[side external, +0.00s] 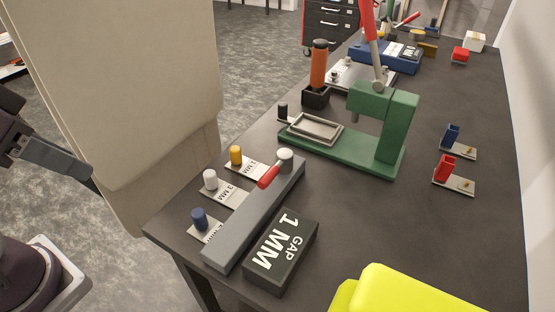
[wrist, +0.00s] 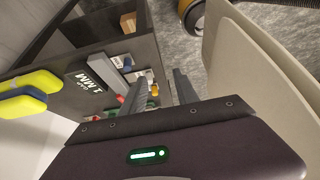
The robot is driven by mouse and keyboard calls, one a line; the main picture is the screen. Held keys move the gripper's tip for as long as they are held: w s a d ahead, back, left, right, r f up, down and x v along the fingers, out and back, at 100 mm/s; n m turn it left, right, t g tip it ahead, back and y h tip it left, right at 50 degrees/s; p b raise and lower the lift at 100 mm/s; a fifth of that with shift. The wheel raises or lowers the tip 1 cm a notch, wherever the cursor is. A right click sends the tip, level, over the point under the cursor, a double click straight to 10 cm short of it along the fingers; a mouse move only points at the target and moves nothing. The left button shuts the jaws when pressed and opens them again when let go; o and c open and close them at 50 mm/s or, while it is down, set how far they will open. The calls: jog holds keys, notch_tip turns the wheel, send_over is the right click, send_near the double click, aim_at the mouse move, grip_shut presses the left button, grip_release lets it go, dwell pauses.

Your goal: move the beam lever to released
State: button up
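The grey beam (side external: 245,225) lies along the near left edge of the dark bench in the side view. A short lever with a red grip (side external: 269,177) sits at its far end, beside a pale round knob (side external: 285,155). The red grip lies low over the beam, angled toward the near left. I cannot tell its set position from any marking. My gripper (wrist: 160,80) shows its two fingers apart with nothing between them in the wrist view. In the side view it is off the bench at the far left, well apart from the lever, its tips partly hidden.
A black "GAP 1 MM" block (side external: 281,250) lies right of the beam, and labelled plates with coloured knobs (side external: 236,157) lie left. A green press (side external: 385,130) stands behind. A yellow object (side external: 390,292) is in front.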

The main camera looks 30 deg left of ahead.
jog(key=shift+o, duration=0.7)
jog(key=g+h, duration=0.2)
jog(key=g, duration=0.4)
send_over(267, 172)
jog(key=a, duration=0.2)
notch_tip(267, 172, down, 4)
jog(key=f, duration=0.3)
jog(key=d+f, duration=0.1)
jog(key=f, duration=0.3)
jog(key=shift+d, duration=0.4)
jog(key=shift+f, duration=0.4)
jog(key=shift+c, duration=0.2)
